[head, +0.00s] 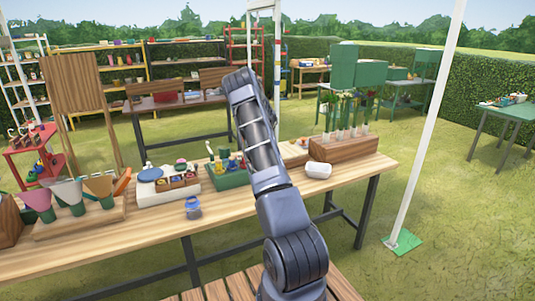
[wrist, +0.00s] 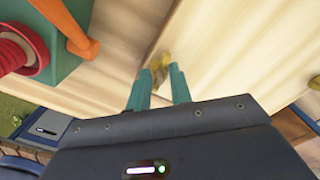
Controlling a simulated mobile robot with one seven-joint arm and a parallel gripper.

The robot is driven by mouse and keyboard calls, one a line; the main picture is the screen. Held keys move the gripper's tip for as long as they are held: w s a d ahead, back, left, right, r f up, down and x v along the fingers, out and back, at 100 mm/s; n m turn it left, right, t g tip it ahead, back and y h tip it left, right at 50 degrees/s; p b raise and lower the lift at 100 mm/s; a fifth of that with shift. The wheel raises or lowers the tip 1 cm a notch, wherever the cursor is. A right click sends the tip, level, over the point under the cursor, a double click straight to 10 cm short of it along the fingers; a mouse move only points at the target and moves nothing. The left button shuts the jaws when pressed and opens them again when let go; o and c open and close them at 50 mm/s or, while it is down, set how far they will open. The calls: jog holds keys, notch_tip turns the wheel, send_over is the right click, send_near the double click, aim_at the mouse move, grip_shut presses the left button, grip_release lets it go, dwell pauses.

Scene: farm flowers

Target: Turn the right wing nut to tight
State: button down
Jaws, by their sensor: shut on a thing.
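In the wrist view a brass-coloured wing nut (wrist: 158,62) sits on a pale wooden surface (wrist: 215,50), close to a seam in the wood. My gripper (wrist: 161,72) has its two teal fingers on either side of it, shut on it near the fingertips. The nut is blurred and partly hidden, so I cannot tell the angle of its wings or how tight it is. No second wing nut is visible. In the head view my arm hides the gripper and the nut.
A teal block (wrist: 63,50) with a red coiled part (wrist: 18,50) and an orange handle (wrist: 72,30) lies left of the gripper. On the workbench (head: 130,238) stand a green tray (head: 228,180), a white roll (head: 318,170), a blue jar (head: 193,207) and a wooden vial stand (head: 345,148).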

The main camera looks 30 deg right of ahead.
jog(key=shift+w+r+m, duration=0.15)
jog(key=shift+r+m, duration=0.15)
jog(key=shift+m, duration=0.4)
dwell(1.1)
jog(key=c, duration=1.3)
grip_release()
jog(key=shift+o, duration=0.2)
jog(key=shift+f, duration=0.15)
notch_tip(320, 180, up, 11)
jog(key=shift+f, duration=0.1)
